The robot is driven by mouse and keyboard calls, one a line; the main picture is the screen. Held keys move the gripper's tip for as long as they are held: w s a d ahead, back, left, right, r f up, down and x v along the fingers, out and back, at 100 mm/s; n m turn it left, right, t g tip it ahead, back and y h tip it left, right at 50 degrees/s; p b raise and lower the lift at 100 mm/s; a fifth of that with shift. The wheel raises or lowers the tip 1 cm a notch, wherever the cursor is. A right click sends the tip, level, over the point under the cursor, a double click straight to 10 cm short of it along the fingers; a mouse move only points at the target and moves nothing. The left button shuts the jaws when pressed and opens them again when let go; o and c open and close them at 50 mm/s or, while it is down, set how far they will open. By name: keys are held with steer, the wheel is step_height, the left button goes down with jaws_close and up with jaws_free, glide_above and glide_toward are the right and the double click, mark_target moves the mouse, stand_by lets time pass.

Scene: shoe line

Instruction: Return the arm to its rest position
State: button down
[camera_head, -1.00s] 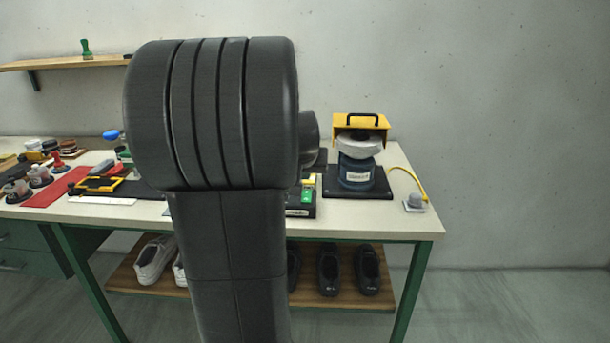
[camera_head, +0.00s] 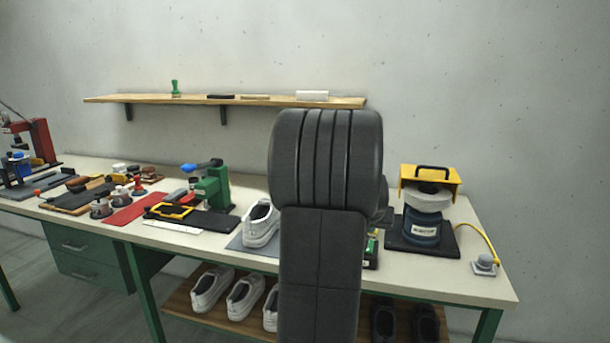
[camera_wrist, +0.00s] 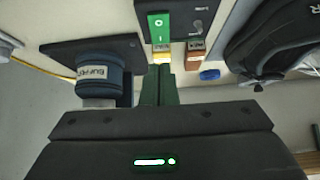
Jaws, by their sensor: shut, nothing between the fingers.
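My own dark grey arm stands upright in the middle of the head view and hides part of the workbench (camera_head: 470,282). My gripper is hidden behind it there. In the wrist view my gripper (camera_wrist: 160,82) shows as two narrow green fingers side by side, shut and empty. Beyond the fingertips is a switch box with a green button (camera_wrist: 159,28). The blue buffer machine (camera_wrist: 103,82) is to the left of the fingers, and it also shows in the head view (camera_head: 422,230) right of my arm.
A white shoe (camera_head: 261,226) sits on the bench just left of my arm, near a green press (camera_head: 212,188). A dark shoe (camera_wrist: 275,40) shows in the wrist view. More shoes stand on the lower shelf (camera_head: 185,303). A wall shelf (camera_head: 150,99) runs behind. A yellow cable (camera_head: 477,233) lies at right.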

steer(key=x, duration=0.3)
steer(key=shift+f+b, duration=0.3)
steer(key=shift+b, duration=0.1)
steer(key=shift+w+d+r+p, duration=0.15)
steer(key=shift+w+r+p, duration=0.2)
steer(key=shift+w+r, duration=0.05)
steer(key=shift+w+r+g, duration=0.2)
steer(key=shift+w+g, duration=0.05)
steer(key=shift+g, duration=0.05)
steer(key=shift+v, duration=0.8)
steer(key=shift+s, duration=0.1)
steer(key=shift+f, duration=0.15)
